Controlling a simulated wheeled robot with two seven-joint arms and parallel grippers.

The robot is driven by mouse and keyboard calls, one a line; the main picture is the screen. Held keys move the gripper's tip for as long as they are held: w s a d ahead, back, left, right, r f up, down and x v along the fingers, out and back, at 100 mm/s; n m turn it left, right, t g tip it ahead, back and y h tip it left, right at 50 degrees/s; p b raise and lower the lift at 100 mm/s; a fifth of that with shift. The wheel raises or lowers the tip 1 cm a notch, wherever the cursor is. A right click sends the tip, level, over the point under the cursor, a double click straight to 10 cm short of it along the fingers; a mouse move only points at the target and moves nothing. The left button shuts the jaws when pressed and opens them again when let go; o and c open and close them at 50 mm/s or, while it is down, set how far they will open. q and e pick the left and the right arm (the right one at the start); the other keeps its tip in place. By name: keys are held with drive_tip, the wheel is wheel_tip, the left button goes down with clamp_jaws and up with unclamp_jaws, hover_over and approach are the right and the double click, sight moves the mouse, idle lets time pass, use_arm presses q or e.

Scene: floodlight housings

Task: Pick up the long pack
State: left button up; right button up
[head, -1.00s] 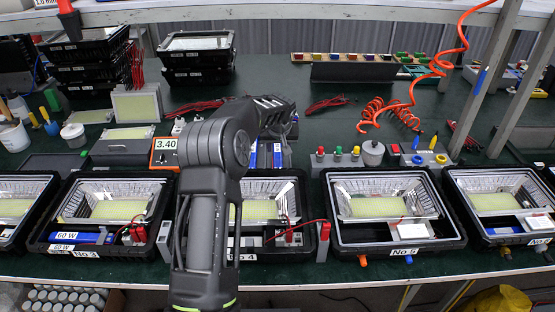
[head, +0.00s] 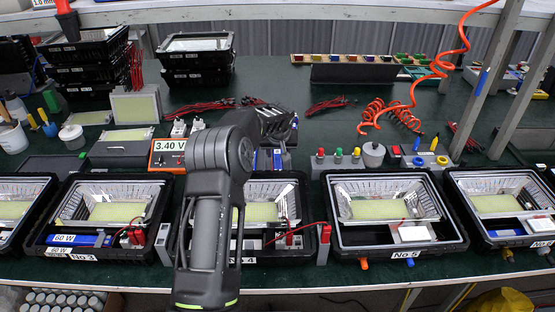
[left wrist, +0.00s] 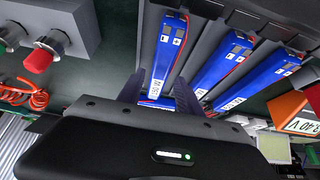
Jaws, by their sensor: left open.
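Several blue packs with white labels stand in a grey slotted holder (left wrist: 205,22) in the left wrist view. The leftmost blue pack (left wrist: 168,48) there lies in line with the gap of my left gripper (left wrist: 158,92), whose two dark fingers are apart on either side of its near end. I cannot tell whether they touch it. Two other blue packs (left wrist: 222,66) (left wrist: 262,74) sit to its right. In the head view my left gripper (head: 284,128) is over the holder, and my arm hides most of the packs (head: 277,160). My right gripper is not in view.
A row of black housings, including No 5 (head: 398,250) and No 3 (head: 75,252), lines the bench front. An orange 3.40 V meter (head: 167,154) stands left of the arm. A block with coloured knobs (head: 338,160) and an orange coiled hose (head: 390,115) are to the right.

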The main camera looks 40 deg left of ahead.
sight(278, 156)
use_arm(q)
drive_tip(key=shift+w+a+f, duration=0.1)
drive_tip(key=shift+w+f, duration=0.05)
drive_tip(key=shift+f, duration=0.1)
drive_tip(key=shift+p+x, duration=0.9)
drive_tip(key=shift+x, duration=1.4)
clamp_jaws()
drive_tip(key=shift+a+r, duration=0.1)
drive_tip(key=shift+r, duration=0.05)
